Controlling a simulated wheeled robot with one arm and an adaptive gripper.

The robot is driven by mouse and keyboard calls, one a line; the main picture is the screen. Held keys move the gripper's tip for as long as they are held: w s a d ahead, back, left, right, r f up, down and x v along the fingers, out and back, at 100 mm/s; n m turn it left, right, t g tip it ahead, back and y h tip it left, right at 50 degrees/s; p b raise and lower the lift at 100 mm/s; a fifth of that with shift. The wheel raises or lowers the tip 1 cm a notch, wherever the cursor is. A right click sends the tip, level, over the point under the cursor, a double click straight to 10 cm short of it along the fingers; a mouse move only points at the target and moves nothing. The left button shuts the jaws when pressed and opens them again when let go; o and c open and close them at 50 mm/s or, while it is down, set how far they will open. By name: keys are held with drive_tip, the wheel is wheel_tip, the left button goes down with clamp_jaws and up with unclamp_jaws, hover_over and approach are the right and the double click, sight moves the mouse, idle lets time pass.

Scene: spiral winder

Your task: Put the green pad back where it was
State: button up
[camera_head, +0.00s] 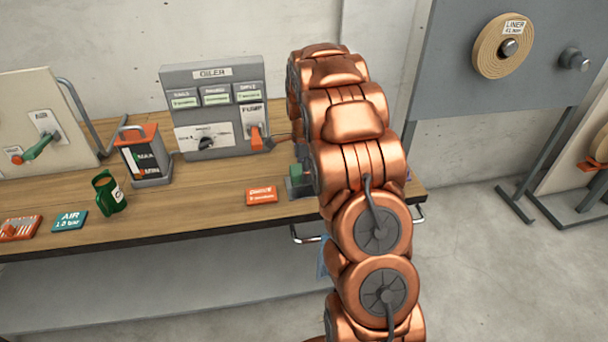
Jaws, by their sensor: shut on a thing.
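A small green block, which looks like the green pad (296,171), shows just left of my copper arm near the bench's front edge. It is at a small dark grey stand or base (297,189), and the arm covers their right side. Whether the pad touches the base cannot be told. My gripper (301,154) is mostly hidden behind my arm. Only a dark grey part of it shows, directly above the green pad, and it is shut on the pad.
The oiler panel (213,103) stands at the back of the wooden bench (215,205). An orange-topped battery-like box (146,160), a green mug (107,192), a teal AIR plate (69,220) and an orange plate (262,195) are to the left. A liner roll (499,48) hangs at upper right.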

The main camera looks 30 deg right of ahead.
wheel_tip(320, 180, down, 2)
drive_tip(key=shift+s+f+p, duration=0.1)
drive_tip(key=shift+p, duration=0.35)
drive_tip(key=shift+f, duration=0.2)
drive_tip(key=shift+f, duration=0.2)
drive_tip(key=o, duration=1.2)
drive_tip(key=shift+r, duration=0.1)
